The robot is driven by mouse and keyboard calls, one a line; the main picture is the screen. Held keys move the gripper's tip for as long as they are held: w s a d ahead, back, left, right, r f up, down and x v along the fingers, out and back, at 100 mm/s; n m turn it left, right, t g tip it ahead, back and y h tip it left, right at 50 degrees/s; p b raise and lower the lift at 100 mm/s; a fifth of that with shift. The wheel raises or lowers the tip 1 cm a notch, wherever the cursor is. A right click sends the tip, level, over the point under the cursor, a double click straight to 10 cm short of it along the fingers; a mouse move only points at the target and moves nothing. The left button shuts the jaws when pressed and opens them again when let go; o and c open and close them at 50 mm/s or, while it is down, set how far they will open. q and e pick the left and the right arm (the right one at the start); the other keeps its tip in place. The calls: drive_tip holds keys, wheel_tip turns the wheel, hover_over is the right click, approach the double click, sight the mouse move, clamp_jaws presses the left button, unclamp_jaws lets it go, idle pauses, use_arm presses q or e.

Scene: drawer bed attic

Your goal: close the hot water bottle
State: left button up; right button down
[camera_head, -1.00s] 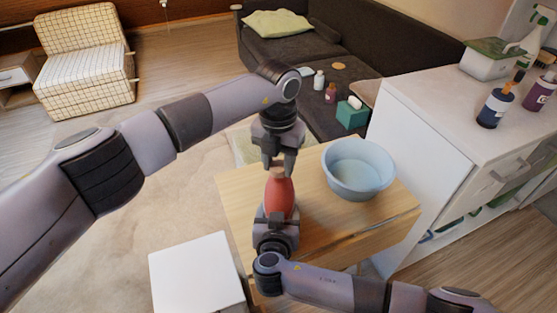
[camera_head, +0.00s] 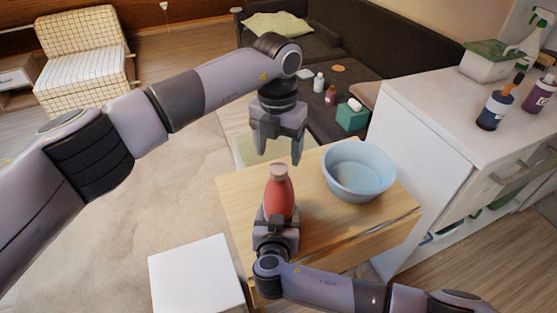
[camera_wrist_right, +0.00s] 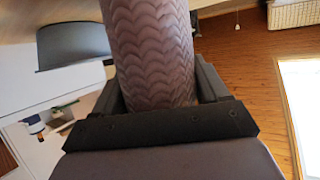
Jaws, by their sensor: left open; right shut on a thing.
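The hot water bottle (camera_head: 280,198) is red with a pale cap-like top (camera_head: 278,172). It stands upright over the wooden table. My right gripper (camera_head: 276,221) is shut on its lower part from the front. In the right wrist view the bottle's ribbed body (camera_wrist_right: 150,50) fills the space between the fingers of my right gripper (camera_wrist_right: 158,95). My left gripper (camera_head: 279,156) is open and empty just above the bottle's top, pointing down with its fingers spread. The pale top sits on the bottle neck; I cannot tell how tight it is.
A light blue basin (camera_head: 359,170) stands on the wooden table (camera_head: 340,220), right of the bottle. A white cabinet (camera_head: 430,130) with bottles is at the right. A white box-like stool (camera_head: 196,275) is at the front left. A dark sofa (camera_head: 345,60) is behind.

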use_arm(q)
wheel_tip(320, 180, up, 7)
use_arm(e)
drive_tip(key=shift+d, duration=0.1)
use_arm(q)
drive_tip(key=shift+r, duration=0.1)
use_arm(e)
unclamp_jaws()
drive_tip(key=v, duration=0.7)
idle(0.4)
